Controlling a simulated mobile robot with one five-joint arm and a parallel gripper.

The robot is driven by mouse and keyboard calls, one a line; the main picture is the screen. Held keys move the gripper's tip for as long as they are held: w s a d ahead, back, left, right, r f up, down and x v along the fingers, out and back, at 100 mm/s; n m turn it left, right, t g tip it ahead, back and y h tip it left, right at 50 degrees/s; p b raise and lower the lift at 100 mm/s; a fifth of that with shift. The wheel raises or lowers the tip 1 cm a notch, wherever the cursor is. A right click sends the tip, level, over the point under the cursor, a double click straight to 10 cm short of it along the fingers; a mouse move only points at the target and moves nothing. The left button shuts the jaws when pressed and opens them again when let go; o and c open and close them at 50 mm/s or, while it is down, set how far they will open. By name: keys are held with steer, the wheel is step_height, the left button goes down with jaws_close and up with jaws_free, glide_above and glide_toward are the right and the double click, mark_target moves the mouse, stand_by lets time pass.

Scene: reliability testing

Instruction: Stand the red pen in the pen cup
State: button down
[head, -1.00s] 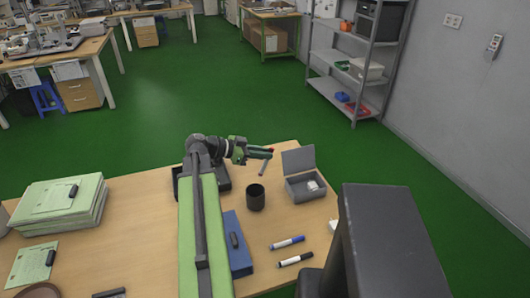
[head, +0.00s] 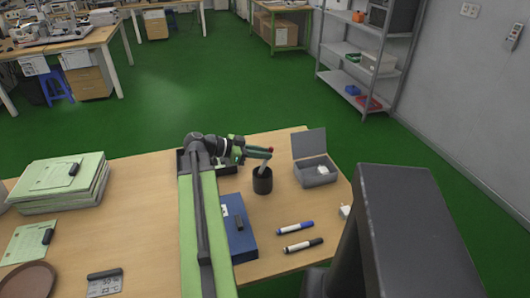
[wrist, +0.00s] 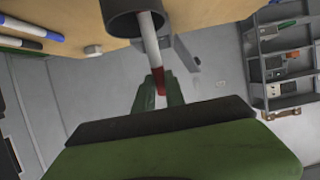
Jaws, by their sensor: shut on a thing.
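The red pen (head: 264,162) has a white barrel and a red end. My gripper (head: 268,151) is shut on its red end, above the black pen cup (head: 262,181). In the head view the pen hangs down, slightly tilted, with its lower end at the cup's mouth. In the wrist view the pen (wrist: 150,38) runs from my gripper (wrist: 158,88) into the opening of the cup (wrist: 126,20). Its lower tip is hidden inside the cup, so I cannot tell whether it touches the bottom.
A grey open-lidded box (head: 318,173) stands right of the cup. A blue box (head: 238,232) lies in front of it. A blue marker (head: 295,228) and a black marker (head: 303,245) lie at the front right. A dark tray (head: 187,163) is behind my arm.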

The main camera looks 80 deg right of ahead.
steer(key=shift+w+f, duration=0.1)
steer(key=shift+f, duration=0.1)
steer(key=c, duration=1.3)
jaws_free()
steer(key=shift+p+v, duration=3.25)
steer(key=shift+v, duration=5.45)
steer(key=shift+r, duration=0.1)
